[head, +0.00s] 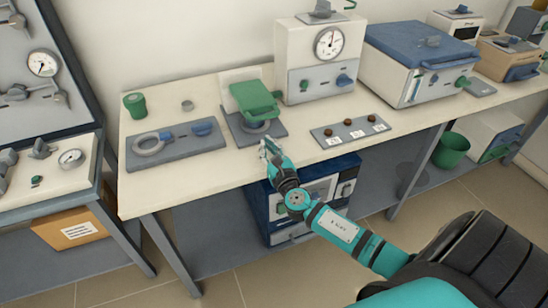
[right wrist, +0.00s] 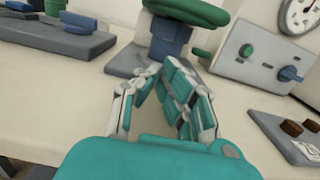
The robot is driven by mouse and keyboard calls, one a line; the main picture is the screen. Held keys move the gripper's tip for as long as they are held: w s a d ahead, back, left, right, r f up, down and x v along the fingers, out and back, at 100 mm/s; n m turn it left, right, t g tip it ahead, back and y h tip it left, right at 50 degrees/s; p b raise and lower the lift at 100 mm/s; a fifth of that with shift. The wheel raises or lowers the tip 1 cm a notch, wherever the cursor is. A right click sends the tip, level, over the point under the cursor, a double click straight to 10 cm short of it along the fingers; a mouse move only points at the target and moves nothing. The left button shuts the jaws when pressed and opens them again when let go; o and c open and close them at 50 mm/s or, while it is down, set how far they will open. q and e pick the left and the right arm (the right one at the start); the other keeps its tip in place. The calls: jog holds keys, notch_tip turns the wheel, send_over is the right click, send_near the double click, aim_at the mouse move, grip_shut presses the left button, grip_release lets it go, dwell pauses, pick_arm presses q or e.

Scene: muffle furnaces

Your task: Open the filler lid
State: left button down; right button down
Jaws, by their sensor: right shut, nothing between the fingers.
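The green filler lid (head: 255,99) sits over a blue-grey filler neck on a grey base plate (head: 233,127) at the middle of the bench. In the right wrist view the lid's rounded green edge (right wrist: 190,10) is at the top, above the blue neck (right wrist: 170,36). I cannot tell whether the lid is fully seated. My right gripper (head: 266,147) is shut and empty, in front of the base plate and below the lid, with a gap to the lid. Its fingertips (right wrist: 166,70) point toward the neck in the right wrist view. My left gripper is not in view.
A grey plate with a ring and blue knob (head: 178,148) lies to the left. A gauge box (head: 296,52) stands behind right, and a panel with several brown knobs (head: 325,137) lies right. A green cup (head: 135,107) stands at the back left. Bare bench lies in front.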

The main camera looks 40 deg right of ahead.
jog(key=r+p, duration=0.1)
jog(key=w+r+p, duration=0.1)
jog(key=r, duration=0.2)
jog(key=shift+w+d+p, duration=0.2)
jog(key=shift+w+p, duration=0.05)
jog(key=shift+p, duration=0.15)
